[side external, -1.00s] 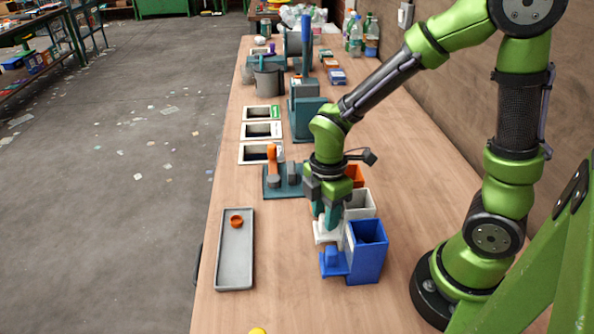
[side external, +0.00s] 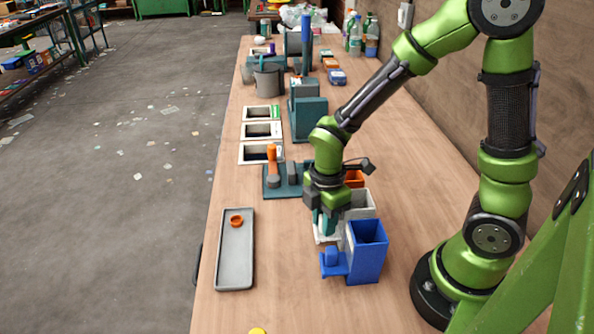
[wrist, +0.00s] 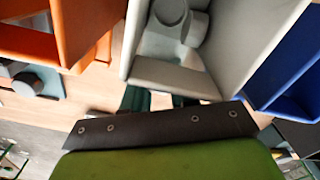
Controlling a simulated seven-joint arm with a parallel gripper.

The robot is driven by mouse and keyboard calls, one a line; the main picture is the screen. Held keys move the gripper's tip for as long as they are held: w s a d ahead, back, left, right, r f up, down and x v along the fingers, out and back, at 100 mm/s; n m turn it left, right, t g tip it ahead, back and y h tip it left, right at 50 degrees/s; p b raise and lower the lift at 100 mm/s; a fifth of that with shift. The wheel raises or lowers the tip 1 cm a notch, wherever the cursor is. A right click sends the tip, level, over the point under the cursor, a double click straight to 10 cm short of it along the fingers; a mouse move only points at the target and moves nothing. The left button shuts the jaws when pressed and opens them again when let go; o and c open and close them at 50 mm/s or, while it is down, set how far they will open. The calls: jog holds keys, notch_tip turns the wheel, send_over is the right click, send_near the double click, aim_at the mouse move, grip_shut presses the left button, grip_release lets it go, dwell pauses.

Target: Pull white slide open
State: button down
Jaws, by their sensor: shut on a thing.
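The white dispenser (side external: 361,203) stands on the bench between the orange and blue ones, and its open bin also shows in the wrist view (wrist: 174,75). Its white slide (side external: 322,239) is at the base on the left side, mostly hidden by my gripper. My gripper (side external: 328,228) points down at the left side of the white dispenser and is shut on the slide's grip, which its fingers cover. In the wrist view the teal fingertips (wrist: 160,100) show only partly. How far the slide is out cannot be told.
The blue dispenser (side external: 366,252) with its blue slide stands close in front. The orange dispenser (side external: 354,178) is just behind. The bench between the tray and the dispensers is clear.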

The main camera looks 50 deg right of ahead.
jog(key=w+a, duration=0.4)
jog(key=shift+w+a+r, duration=0.1)
jog(key=shift+w+a, duration=0.2)
jog(key=c, duration=1.2)
grip_release()
jog(key=shift+o, duration=0.2)
jog(key=shift+d, duration=0.1)
notch_tip(320, 180, up, 17)
